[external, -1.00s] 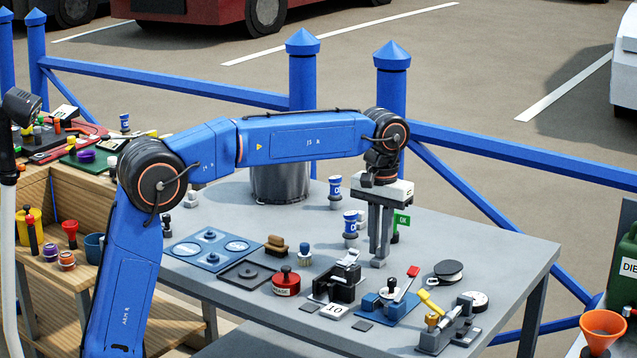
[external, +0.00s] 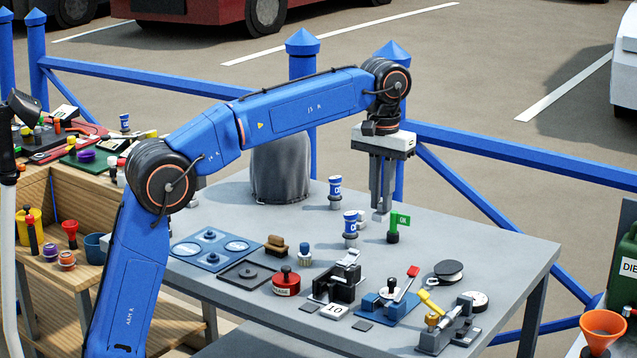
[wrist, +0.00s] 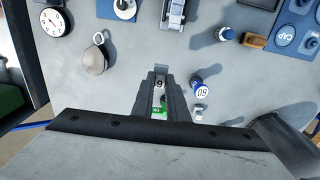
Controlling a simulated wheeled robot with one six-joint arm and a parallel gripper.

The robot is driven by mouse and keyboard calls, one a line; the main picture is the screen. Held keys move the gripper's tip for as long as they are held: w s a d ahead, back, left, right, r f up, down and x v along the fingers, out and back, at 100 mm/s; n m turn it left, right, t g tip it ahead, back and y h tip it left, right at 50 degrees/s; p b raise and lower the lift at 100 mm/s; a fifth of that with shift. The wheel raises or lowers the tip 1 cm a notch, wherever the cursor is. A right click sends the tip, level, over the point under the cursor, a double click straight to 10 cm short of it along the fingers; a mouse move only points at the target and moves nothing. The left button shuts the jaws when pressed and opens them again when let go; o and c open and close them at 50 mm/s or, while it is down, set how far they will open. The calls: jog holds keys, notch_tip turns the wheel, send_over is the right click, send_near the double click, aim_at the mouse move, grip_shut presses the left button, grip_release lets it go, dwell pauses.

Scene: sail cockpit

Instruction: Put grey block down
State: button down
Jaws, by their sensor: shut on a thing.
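My gripper (external: 381,208) hangs pointing down above the grey table, near its back edge. It is shut on the grey block, a small piece at the fingertips that shows in the wrist view (wrist: 161,68). The fingers hide most of the block, and in the external view it is hard to tell from them. The fingertips appear raised above the table top (external: 470,240).
A green flag on a dark base (external: 393,236) stands just right of and below my gripper. Several tools and fixtures, including a red-handled lever (external: 412,271), fill the front. The table's back right is clear.

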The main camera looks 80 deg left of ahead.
notch_tip(320, 180, up, 4)
jog(key=shift+r, duration=0.15)
jog(key=s+a, duration=0.6)
jog(key=a, duration=0.3)
jog(key=s+a, duration=0.6)
jog(key=a, duration=0.3)
jog(key=s+a, duration=0.7)
jog(key=s, duration=0.3)
jog(key=s+a, duration=0.6)
jog(key=s, duration=0.4)
jog(key=shift+w+f, duration=0.15)
jog(key=shift+f, duration=2.35)
jog(key=shift+w+f, duration=0.15)
jog(key=shift+f, duration=2.35)
jog(key=shift+w+f, duration=0.15)
jog(key=shift+f, duration=2.35)
jog(key=shift+f, duration=0.1)
jog(key=c, duration=1.7)
grip_release()
jog(key=shift+c, duration=0.2)
